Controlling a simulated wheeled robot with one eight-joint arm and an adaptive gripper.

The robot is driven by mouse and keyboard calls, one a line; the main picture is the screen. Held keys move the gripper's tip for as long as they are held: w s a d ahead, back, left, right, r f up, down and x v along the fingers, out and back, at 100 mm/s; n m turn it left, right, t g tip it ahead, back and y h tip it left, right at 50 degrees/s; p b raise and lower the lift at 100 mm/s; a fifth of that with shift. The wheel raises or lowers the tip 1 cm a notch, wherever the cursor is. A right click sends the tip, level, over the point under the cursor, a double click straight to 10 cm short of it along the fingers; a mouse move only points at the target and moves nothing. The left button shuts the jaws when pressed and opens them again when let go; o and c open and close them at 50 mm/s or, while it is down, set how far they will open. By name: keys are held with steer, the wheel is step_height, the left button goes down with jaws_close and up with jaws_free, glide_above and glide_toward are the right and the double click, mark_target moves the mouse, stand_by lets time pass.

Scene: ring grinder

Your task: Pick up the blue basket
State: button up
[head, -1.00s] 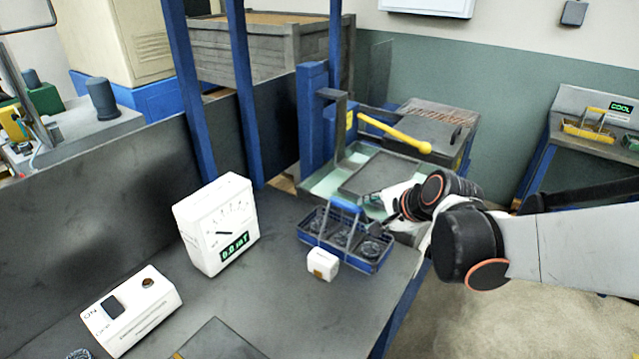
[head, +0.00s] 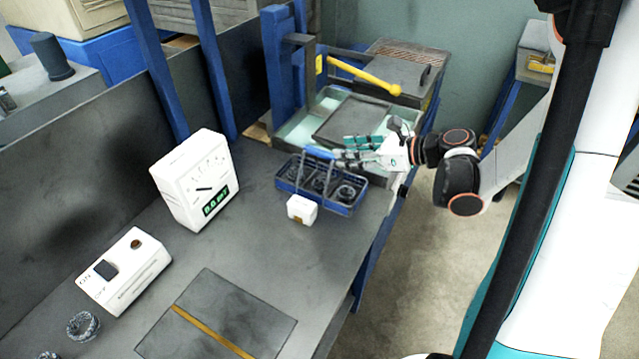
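The blue basket (head: 330,202) stands on the grey bench in the head view. It has a raised blue handle (head: 319,153) and holds several dark rings in its compartments. My gripper (head: 352,150) reaches in from the right, at about handle height, with its fingertips close to the right side of the handle. The fingers look spread apart, with a gap between the upper and lower ones. I cannot tell whether a finger touches the handle.
A small white box (head: 301,209) stands just in front of the basket. A white meter (head: 196,180) and a white switch box (head: 124,271) stand to the left. A yellow lever (head: 364,76) and a tray of greenish liquid (head: 327,104) lie behind. The bench front holds a dark plate (head: 216,318).

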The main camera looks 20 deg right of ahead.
mark_target(327, 153)
steer(key=x, duration=0.4)
steer(key=shift+w+a+f+b, duration=0.1)
steer(key=shift+b, duration=0.3)
steer(key=b+x, duration=0.1)
steer(key=x, duration=0.1)
steer(key=b+x, duration=0.1)
steer(key=x, duration=0.1)
steer(key=shift+a+f, duration=0.1)
steer(key=shift+f, duration=0.3)
steer(key=shift+w+a+f, duration=0.1)
steer(key=shift+w+a, duration=0.15)
steer(key=shift+w, duration=0.15)
steer(key=shift+c, duration=0.5)
jaws_close()
